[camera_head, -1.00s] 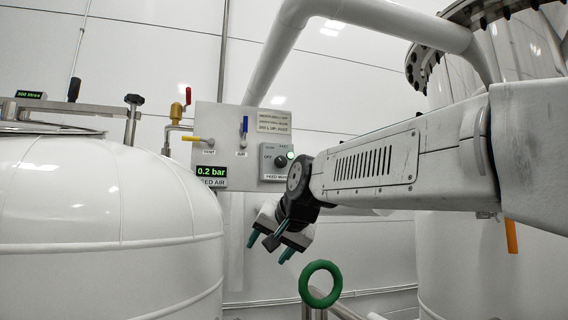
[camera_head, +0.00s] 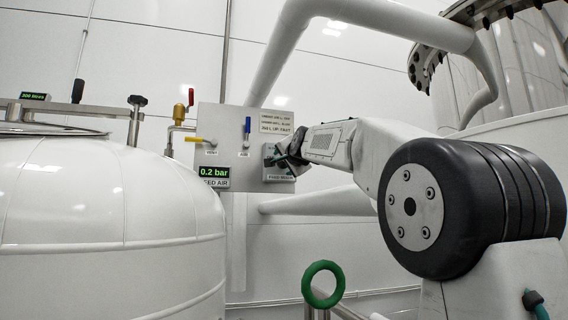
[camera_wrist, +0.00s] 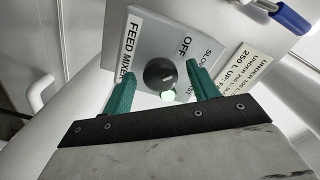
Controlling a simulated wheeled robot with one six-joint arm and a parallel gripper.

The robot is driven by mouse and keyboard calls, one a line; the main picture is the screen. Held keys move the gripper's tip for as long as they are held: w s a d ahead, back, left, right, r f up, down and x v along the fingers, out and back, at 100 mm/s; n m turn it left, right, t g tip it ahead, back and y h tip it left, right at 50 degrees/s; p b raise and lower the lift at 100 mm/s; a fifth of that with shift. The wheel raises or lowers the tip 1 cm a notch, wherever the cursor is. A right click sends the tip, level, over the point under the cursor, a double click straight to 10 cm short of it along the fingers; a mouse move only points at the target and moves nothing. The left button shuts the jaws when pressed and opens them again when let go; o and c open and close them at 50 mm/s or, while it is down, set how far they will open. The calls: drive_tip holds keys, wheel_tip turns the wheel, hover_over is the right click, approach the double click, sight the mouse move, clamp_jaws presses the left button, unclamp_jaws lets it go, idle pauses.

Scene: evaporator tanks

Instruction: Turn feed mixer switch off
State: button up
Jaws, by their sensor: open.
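The feed mixer switch (camera_wrist: 160,74) is a round black knob on a grey box (camera_wrist: 147,45) labelled FEED MIXER, OFF and SLOW. In the head view my gripper (camera_head: 283,160) is in front of the switch box (camera_head: 279,172) and hides most of the knob.
The panel (camera_head: 232,130) also carries a yellow-handled valve (camera_head: 200,140), a blue-handled valve (camera_head: 246,124) and a 0.2 bar display (camera_head: 213,172). The blue handle (camera_wrist: 290,17) shows in the wrist view. A white tank (camera_head: 110,210) stands left. A green ring handle (camera_head: 323,284) is below.

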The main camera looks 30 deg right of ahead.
drive_tip(key=shift+w, duration=0.25)
drive_tip(key=shift+c, duration=0.3)
drive_tip(key=c, duration=0.9)
drive_tip(key=shift+n, duration=0.4)
drive_tip(key=shift+d+f+n, duration=0.1)
drive_tip(key=shift+n, duration=3.9)
